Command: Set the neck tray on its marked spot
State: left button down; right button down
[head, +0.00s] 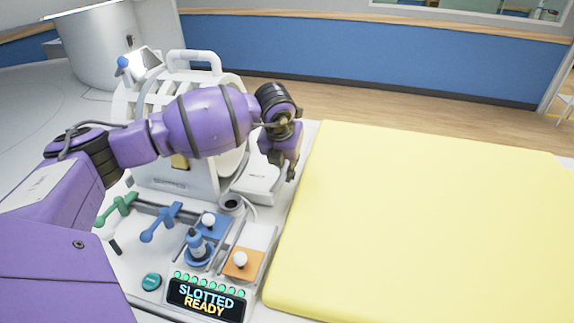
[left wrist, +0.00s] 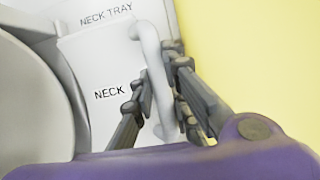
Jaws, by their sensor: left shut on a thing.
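The neck tray (left wrist: 108,110) is a white block marked NECK, with a white bar handle (left wrist: 152,65) along its right side in the left wrist view. My left gripper (left wrist: 160,78) is shut on that handle. In the head view the tray (head: 256,184) is beside the white ring-shaped magnet, and my left gripper (head: 291,168) is at its right side, partly hiding it. A printed NECK TRAY label (left wrist: 106,16) shows on a white surface just beyond the tray's far edge. I cannot tell whether the tray touches that surface. My right gripper is not in view.
The white magnet (head: 170,170) stands left of the tray. In front are a green lever (head: 118,205), a blue lever (head: 160,222), knobs on blue and orange plates (head: 240,262), and a display reading SLOTTED READY (head: 206,298). A wide yellow pad (head: 420,220) fills the right.

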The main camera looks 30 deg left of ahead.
pick_arm(q)
jog(key=c, duration=1.6)
grip_release()
jog(key=shift+f, duration=0.1)
jog(key=v, duration=1.2)
